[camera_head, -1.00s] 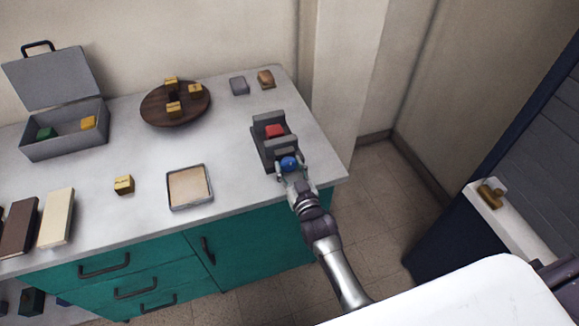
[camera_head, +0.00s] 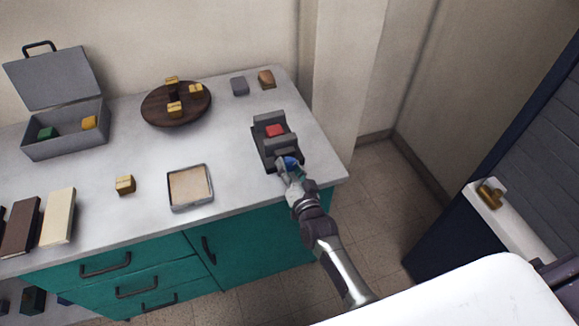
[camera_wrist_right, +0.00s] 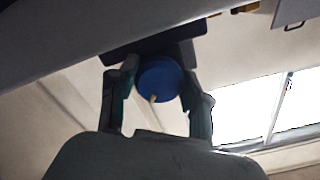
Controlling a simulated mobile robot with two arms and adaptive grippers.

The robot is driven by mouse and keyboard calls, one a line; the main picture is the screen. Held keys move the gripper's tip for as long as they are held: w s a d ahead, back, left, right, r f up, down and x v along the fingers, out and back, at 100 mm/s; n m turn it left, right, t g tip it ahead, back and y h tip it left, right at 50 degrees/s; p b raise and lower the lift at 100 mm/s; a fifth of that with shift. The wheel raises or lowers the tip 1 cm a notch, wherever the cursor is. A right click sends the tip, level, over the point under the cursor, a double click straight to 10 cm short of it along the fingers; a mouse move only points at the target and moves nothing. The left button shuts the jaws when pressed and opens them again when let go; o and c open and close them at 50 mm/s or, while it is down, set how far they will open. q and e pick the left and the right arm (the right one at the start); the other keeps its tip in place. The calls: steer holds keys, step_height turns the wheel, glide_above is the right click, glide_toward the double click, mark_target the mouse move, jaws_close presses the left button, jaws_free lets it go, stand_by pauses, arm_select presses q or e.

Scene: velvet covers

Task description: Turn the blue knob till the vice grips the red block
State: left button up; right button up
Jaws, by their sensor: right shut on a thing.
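The dark grey vice (camera_head: 265,150) stands on the right part of the counter. The red block (camera_head: 275,130) sits between its two jaws; I cannot tell whether both jaws touch it. The blue knob (camera_head: 291,162) is on the near side of the vice. My right gripper (camera_head: 288,166) is shut on the knob, with a finger on either side. In the right wrist view the blue knob (camera_wrist_right: 159,80) shows between the fingers, with a small pale mark low on its face. My left gripper is not in view.
Left of the vice lies a shallow tray (camera_head: 190,203) with a tan inside. A round dark wooden turntable (camera_head: 155,116) holds yellow blocks. An open grey case (camera_head: 65,148) stands at the left. Grey and brown pieces lie behind the vice. The counter's right edge is close by.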

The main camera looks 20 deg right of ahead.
steer(key=m, duration=0.3)
steer(key=shift+m, duration=0.4)
steer(key=m+b, duration=0.1)
steer(key=m, duration=0.3)
steer(key=shift+m, duration=0.4)
steer(key=o, duration=1.2)
steer(key=shift+c, duration=0.2)
